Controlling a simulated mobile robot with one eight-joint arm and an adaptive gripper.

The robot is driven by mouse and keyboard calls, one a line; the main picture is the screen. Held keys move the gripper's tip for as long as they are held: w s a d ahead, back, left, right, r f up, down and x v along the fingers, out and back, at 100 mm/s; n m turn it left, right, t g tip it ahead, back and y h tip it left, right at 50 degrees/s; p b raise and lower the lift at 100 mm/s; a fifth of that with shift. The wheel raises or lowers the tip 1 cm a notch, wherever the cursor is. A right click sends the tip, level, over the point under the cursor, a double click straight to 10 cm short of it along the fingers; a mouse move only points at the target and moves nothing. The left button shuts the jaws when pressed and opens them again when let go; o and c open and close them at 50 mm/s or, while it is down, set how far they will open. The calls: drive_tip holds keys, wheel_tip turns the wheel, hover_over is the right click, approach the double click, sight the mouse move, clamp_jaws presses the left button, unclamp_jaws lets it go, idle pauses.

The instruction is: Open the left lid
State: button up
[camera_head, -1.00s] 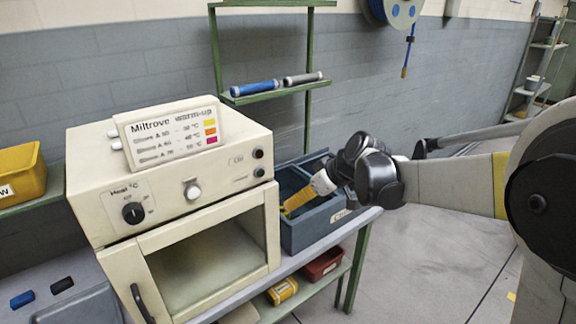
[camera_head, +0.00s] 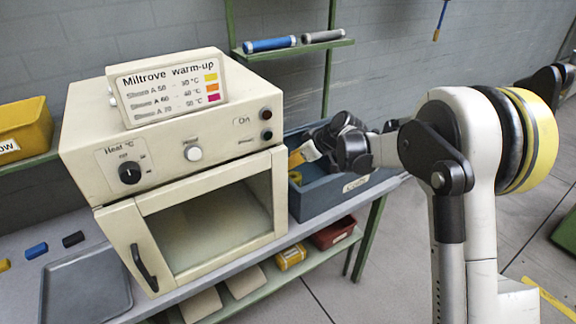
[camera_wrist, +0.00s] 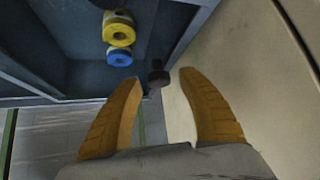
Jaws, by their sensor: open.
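No part that I can surely call the left lid shows. The cream oven (camera_head: 95,150) has a glazed front door (camera_head: 140,235) with a dark handle at its left; the door looks shut. My gripper (camera_head: 297,160) is at the blue-grey bin (camera_head: 340,195) right of the oven, partly hidden by my wrist. In the wrist view my gripper (camera_wrist: 160,78) is open, its yellow fingers apart. A small black knob-like piece (camera_wrist: 158,79) shows between the fingertips; I cannot tell what it belongs to or whether it is touched.
A tray (camera_head: 90,285) lies left of the oven. A yellow bin (camera_head: 25,125) stands at far left. A shelf (camera_head: 300,50) with two tubes is behind.

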drive_tip(key=shift+w+a+f, duration=0.15)
drive_tip(key=shift+a+f, duration=0.05)
clamp_jaws()
drive_tip(key=shift+d, duration=0.1)
drive_tip(key=w+d, duration=0.3)
drive_tip(key=d, duration=0.1)
drive_tip(key=w+d+p, duration=0.1)
drive_tip(key=w+d, duration=0.1)
drive_tip(key=d, duration=0.2)
drive_tip(key=w+d+p, duration=0.1)
drive_tip(key=w+d, duration=0.2)
drive_tip(key=d, duration=0.2)
drive_tip(key=shift+w, duration=0.35)
